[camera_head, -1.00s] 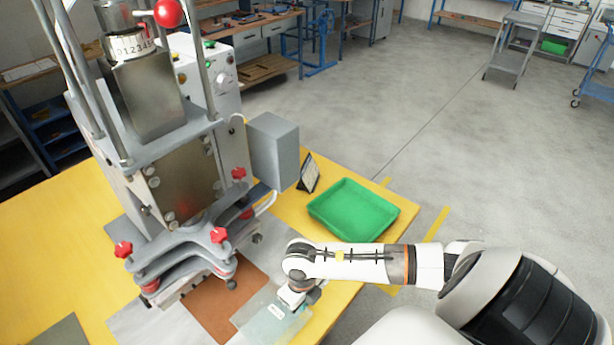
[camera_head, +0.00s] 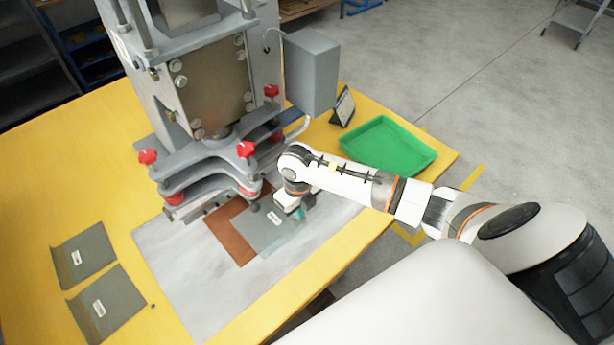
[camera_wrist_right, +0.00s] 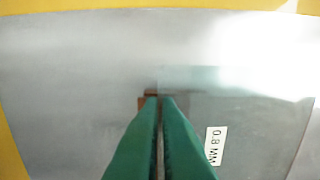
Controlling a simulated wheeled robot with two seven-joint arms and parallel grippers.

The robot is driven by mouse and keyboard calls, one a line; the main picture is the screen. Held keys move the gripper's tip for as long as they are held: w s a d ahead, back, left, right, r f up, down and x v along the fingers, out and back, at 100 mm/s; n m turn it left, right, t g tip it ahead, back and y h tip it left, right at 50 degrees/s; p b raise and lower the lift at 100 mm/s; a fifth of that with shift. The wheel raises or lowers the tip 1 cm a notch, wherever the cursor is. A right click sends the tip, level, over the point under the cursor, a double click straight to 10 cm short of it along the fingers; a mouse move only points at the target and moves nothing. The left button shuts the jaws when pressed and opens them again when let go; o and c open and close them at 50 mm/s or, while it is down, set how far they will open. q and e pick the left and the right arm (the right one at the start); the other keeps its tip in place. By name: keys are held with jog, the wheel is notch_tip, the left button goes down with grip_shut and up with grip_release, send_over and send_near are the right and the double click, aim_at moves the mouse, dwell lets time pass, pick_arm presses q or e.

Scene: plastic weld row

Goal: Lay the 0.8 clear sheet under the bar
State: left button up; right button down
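The clear sheet (camera_head: 285,236) lies low over the front of the brown mat, its white label facing up. In the right wrist view the label on the sheet (camera_wrist_right: 255,125) reads 0.8 MM. My right gripper (camera_head: 299,212) is shut on the sheet's right edge, its teal fingers (camera_wrist_right: 160,102) close together in the wrist view. The metal bar (camera_head: 207,207) of the press is behind and left of the sheet, above the brown mat (camera_head: 228,236). The sheet's far edge is near the bar; whether it reaches beneath is hidden. My left gripper is not in view.
The press (camera_head: 205,90) with red knobs stands behind the mat. A grey metal plate (camera_head: 185,270) covers the table front. Two labelled grey sheets (camera_head: 83,253) (camera_head: 106,302) lie at left. A green tray (camera_head: 392,145) and a small display (camera_head: 344,106) are at right.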

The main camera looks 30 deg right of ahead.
jog(key=w+b, duration=0.2)
jog(key=w, duration=0.1)
jog(key=w+b, duration=0.1)
jog(key=w, duration=0.1)
jog(key=shift+w+a+f, duration=0.15)
jog(key=shift+a+f, duration=0.05)
jog(key=shift+a, duration=0.15)
jog(key=shift+w+f+b, duration=0.2)
jog(key=shift+b, duration=0.15)
jog(key=shift+f+b, duration=0.55)
jog(key=shift+f, duration=0.2)
jog(key=shift+f, duration=0.15)
dwell(0.4)
jog(key=c, duration=1.6)
grip_release()
jog(key=shift+s, duration=0.1)
jog(key=shift+o, duration=0.2)
